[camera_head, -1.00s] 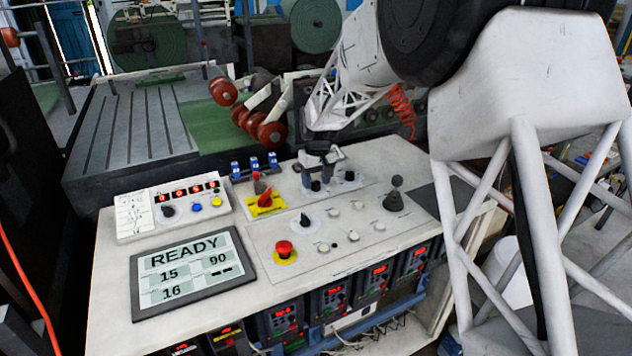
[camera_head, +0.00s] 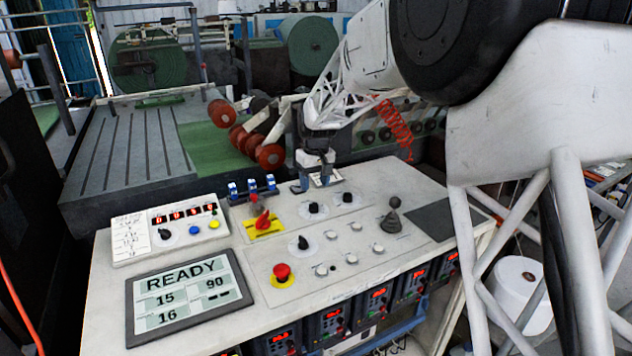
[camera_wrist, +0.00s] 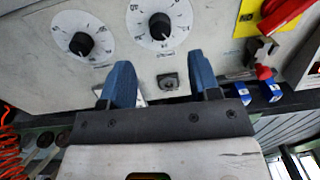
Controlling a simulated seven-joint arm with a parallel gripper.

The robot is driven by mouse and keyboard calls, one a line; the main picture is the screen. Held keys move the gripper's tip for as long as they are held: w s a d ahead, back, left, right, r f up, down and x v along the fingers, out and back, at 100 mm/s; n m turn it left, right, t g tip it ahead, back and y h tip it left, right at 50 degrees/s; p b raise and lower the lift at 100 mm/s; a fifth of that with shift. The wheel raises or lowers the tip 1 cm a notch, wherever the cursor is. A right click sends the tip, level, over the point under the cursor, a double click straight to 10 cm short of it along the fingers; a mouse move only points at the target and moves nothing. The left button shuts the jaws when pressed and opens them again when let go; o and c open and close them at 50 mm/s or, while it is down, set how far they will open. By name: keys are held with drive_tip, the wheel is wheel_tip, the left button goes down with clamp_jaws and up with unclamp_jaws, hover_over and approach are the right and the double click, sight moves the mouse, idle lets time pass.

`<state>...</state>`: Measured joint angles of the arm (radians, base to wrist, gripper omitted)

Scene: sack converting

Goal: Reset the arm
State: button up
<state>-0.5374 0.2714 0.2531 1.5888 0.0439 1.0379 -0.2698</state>
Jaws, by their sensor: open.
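My gripper (camera_head: 318,181) hangs over the back edge of the control panel (camera_head: 352,286) in the head view, behind two black knobs. The left black knob (camera_head: 314,208) and right black knob (camera_head: 347,198) stand in front of the gripper. The same two dials show in the wrist view, one near the top middle (camera_wrist: 160,27) and one at the left (camera_wrist: 81,44). I cannot tell whether the fingertips touch the panel.
A display reads READY (camera_head: 187,293). Red-brown rollers (camera_head: 270,157) stand behind the panel, close to the arm.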

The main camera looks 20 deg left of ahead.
drive_tip(key=shift+s+d+r, duration=0.15)
drive_tip(key=shift+d+r, duration=0.15)
drive_tip(key=shift+d, duration=0.15)
drive_tip(key=s+d+r+m, duration=0.1)
drive_tip(key=s+d+r, duration=0.35)
drive_tip(key=d, duration=0.45)
drive_tip(key=s+d+r+m+t, duration=0.1)
drive_tip(key=s+d+r+m, duration=0.15)
drive_tip(key=s+d, duration=0.5)
drive_tip(key=s+d+r+m, duration=0.1)
drive_tip(key=s+d+r, duration=0.3)
drive_tip(key=d, duration=0.7)
drive_tip(key=s+d+f+m, duration=0.1)
drive_tip(key=s+d, duration=0.4)
drive_tip(key=s, duration=0.4)
drive_tip(key=s+d+f+m+t, duration=0.1)
drive_tip(key=s+d+m, duration=0.1)
drive_tip(key=s+d, duration=0.4)
drive_tip(key=s+d+f+m, duration=0.1)
drive_tip(key=s+d, duration=0.4)
drive_tip(key=s, duration=0.7)
drive_tip(key=shift+s+d+f+m+t, duration=0.3)
drive_tip(key=shift+s+f+m+t, duration=0.05)
drive_tip(key=shift+s+t, duration=0.05)
